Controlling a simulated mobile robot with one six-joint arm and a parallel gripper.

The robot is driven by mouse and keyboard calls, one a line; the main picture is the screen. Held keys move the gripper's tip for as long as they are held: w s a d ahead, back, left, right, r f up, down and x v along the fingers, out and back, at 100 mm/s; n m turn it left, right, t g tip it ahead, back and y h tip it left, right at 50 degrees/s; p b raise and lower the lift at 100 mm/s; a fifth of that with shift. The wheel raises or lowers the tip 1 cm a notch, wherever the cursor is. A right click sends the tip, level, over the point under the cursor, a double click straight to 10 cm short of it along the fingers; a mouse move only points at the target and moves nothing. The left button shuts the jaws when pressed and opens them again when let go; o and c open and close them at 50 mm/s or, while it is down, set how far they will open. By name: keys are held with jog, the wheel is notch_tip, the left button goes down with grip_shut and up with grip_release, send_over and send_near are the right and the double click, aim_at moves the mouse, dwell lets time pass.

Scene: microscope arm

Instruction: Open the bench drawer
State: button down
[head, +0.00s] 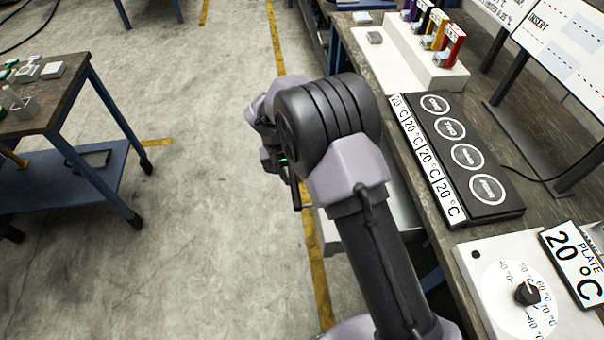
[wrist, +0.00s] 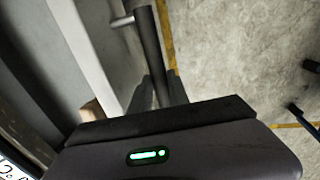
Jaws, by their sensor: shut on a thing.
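The bench drawer (head: 327,238) is a pale grey box under the right-hand bench, partly hidden by my arm in the head view. It stands out past the bench edge, and its pale wall (wrist: 88,55) shows in the wrist view. Its dark bar handle (wrist: 153,60) runs down the wrist picture, joined to the drawer by a short post. My gripper (head: 283,165) is at the handle and shut on it.
The bench (head: 375,75) carries a black plate with several numbered discs (head: 463,150), a temperature dial box (head: 490,285) and a white rack of coloured items (head: 420,45). A blue-legged table (head: 70,95) stands at the left. The floor between is clear.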

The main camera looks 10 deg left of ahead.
jog(key=shift+a, duration=0.15)
jog(key=c, duration=1.5)
grip_release()
jog(key=shift+c, duration=0.2)
jog(key=a+r+p, duration=0.1)
jog(key=r+p, duration=0.2)
jog(key=r, duration=0.5)
jog(key=s+a+r+p, duration=0.1)
jog(key=a+r+p, duration=0.1)
jog(key=r, duration=0.7)
jog(key=shift+p, duration=0.45)
jog(key=shift+a, duration=0.1)
